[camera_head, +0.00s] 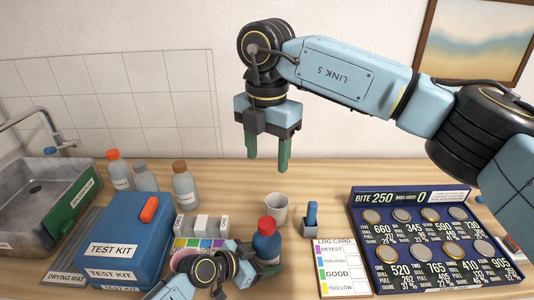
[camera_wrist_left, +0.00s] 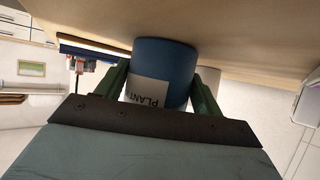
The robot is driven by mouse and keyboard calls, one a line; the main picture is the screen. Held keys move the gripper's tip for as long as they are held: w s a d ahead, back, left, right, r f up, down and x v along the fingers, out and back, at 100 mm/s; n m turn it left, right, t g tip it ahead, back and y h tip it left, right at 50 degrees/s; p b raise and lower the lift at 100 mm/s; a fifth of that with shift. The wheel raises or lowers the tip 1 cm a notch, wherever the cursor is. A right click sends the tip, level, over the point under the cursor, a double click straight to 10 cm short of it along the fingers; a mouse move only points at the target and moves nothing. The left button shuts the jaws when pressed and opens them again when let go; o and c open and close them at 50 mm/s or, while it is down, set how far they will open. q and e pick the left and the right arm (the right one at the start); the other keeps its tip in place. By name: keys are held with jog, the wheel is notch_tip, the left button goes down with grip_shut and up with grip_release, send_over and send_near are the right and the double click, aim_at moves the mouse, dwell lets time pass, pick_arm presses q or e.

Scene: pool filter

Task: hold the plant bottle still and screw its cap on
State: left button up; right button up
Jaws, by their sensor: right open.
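The plant bottle (camera_head: 267,246) is blue and stands upright on the counter. Its red cap (camera_head: 266,224) sits on top; I cannot tell how tightly. My left gripper (camera_head: 262,267) is low at the bottle's body. In the left wrist view its green fingers are on both sides of the bottle (camera_wrist_left: 165,62), whose label reads PLANT, and they appear shut on it. The cap is out of that view. My right gripper (camera_head: 268,157) hangs above and behind the bottle, fingers down, open and empty, well clear of the cap.
A white cup (camera_head: 277,207) stands just behind the bottle. Left are a test kit (camera_head: 127,235), several bottles and a sink (camera_head: 40,205). Right are a log card (camera_head: 342,268), a blue device (camera_head: 311,216) and a coin display board (camera_head: 431,240).

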pick_arm(q)
jog(key=o, duration=0.4)
jog(key=v, duration=1.2)
jog(key=shift+s, duration=0.1)
